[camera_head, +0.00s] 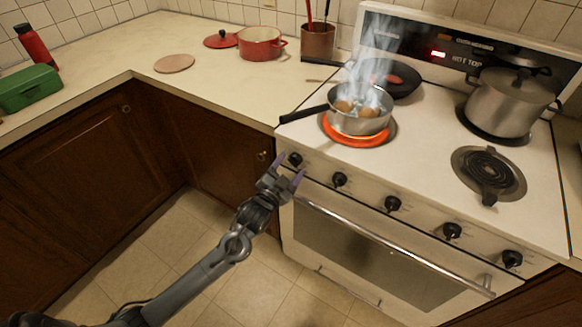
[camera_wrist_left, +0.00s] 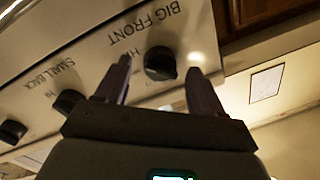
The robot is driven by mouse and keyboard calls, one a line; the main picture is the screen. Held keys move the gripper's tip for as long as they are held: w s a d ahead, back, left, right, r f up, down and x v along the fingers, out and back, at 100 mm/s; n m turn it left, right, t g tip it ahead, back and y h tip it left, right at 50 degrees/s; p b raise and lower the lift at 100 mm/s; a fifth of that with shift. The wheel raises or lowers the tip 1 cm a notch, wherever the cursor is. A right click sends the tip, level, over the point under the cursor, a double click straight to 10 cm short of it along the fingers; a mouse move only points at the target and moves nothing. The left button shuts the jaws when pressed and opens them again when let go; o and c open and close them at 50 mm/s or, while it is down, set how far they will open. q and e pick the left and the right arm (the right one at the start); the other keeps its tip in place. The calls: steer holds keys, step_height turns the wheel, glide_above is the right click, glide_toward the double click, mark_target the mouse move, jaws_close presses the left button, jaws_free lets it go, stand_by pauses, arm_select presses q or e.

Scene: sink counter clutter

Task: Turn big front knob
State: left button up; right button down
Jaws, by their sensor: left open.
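The big front knob (camera_head: 295,159) is the black knob at the left end of the stove's front panel. In the left wrist view the big front knob (camera_wrist_left: 159,63) sits under the upside-down label "BIG FRONT". My left gripper (camera_head: 288,170) is open in front of it. In the wrist view the two fingers of the left gripper (camera_wrist_left: 160,75) stand on either side of the knob, with gaps to it. I cannot tell how deep the fingertips reach or whether they touch the panel. My right gripper is not in view.
The front left burner (camera_head: 347,138) glows orange under a steaming pan (camera_head: 358,118) holding brown round items. Its handle sticks out to the left. The small back knob (camera_wrist_left: 68,102) and other knobs follow along the panel. An oven handle (camera_head: 395,247) runs below. Floor in front is clear.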

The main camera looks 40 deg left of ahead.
arm_select(q)
steer(key=shift+w+a, duration=0.15)
steer(key=shift+w, duration=0.45)
steer(key=shift+c, duration=0.4)
steer(key=c, duration=0.9)
steer(key=shift+r+n+p, duration=0.2)
steer(key=shift+n+p, duration=0.3)
steer(key=shift+p, duration=0.35)
steer(key=shift+c, duration=0.2)
steer(key=n+p, duration=0.3)
steer(key=p, duration=0.1)
steer(key=n+p, duration=0.4)
steer(key=shift+r+g+h+p, duration=0.1)
steer(key=shift+g+h+p, duration=0.2)
steer(key=shift+g+p, duration=0.1)
steer(key=n+p, duration=0.3)
steer(key=n, duration=0.1)
steer(key=shift+h+p, duration=0.3)
steer(key=n+p, duration=0.3)
steer(key=n, duration=0.1)
steer(key=shift+n+h, duration=0.3)
